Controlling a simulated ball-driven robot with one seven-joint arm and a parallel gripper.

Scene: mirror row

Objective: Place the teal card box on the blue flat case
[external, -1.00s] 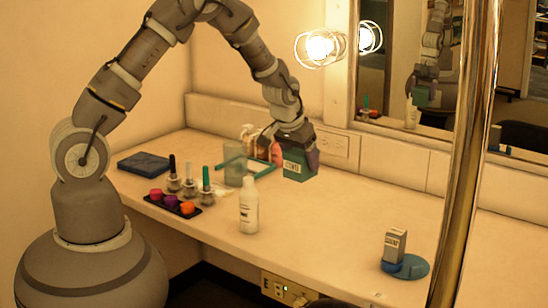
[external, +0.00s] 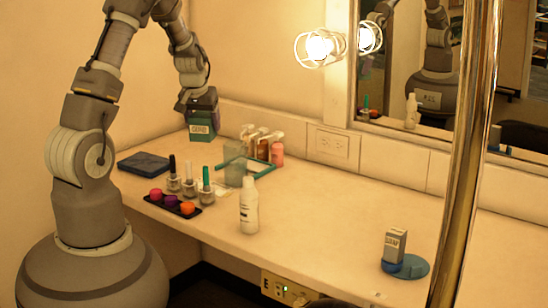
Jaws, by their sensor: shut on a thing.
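The teal card box (external: 203,126) with a pale label is held in my gripper (external: 198,101), which is shut on it. The box is in the air above the back left of the counter. The blue flat case (external: 143,163) lies on the counter at the far left, with nothing on it. In the picture my gripper and the box are to the right of the case and higher up. My gripper's fingers are mostly hidden by the box and the wrist.
Several nail bottles (external: 189,186) and a dark tray (external: 172,203) with coloured pots stand in front of the case. A teal frame (external: 262,170), bottles (external: 277,153) and a white bottle (external: 249,205) are to the right. A grey box (external: 395,243) stands on a blue disc (external: 416,265).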

